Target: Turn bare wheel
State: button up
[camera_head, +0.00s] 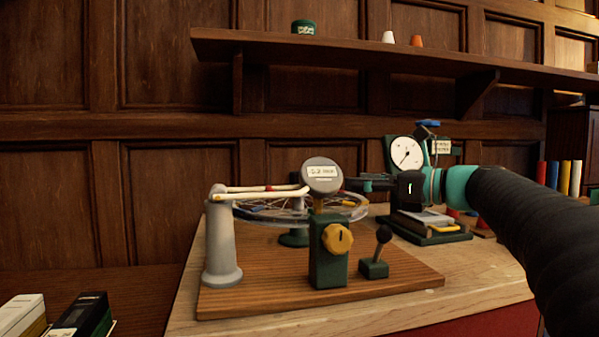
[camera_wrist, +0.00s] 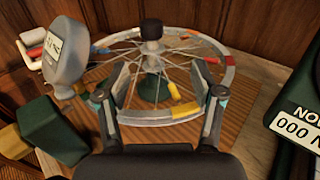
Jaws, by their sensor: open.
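A spoked wheel (camera_head: 277,221) lies flat on a green stand (camera_head: 293,238) above a wooden board. In the wrist view the wheel's pale rim (camera_wrist: 147,119) carries yellow, red and blue patches, and a black knob (camera_wrist: 151,29) tops its hub. My gripper (camera_wrist: 160,78) is open. Its two fingers spread on either side of the near part of the wheel in the wrist view, with nothing held. In the head view my gripper (camera_head: 362,184) is at the wheel's right edge. I cannot tell whether the fingers touch the rim. The stand hides part of the far spokes.
A grey gauge head (camera_head: 322,175), a green block with a yellow knob (camera_head: 338,239) and a small lever (camera_head: 383,234) stand in front. A grey post (camera_head: 221,240) with pale rods is left. A dial gauge (camera_head: 407,153) stands behind my wrist.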

jog(key=shift+g+y, duration=0.3)
jog(key=shift+y, duration=0.1)
jog(key=x, duration=1)
jog(key=r+x, duration=0.1)
jog(key=x, duration=0.4)
jog(key=shift+s+a+p, duration=0.25)
jog(key=shift+s+p, duration=0.05)
jog(key=shift+s, duration=0.1)
jog(key=shift+d, duration=0.1)
grip_shut()
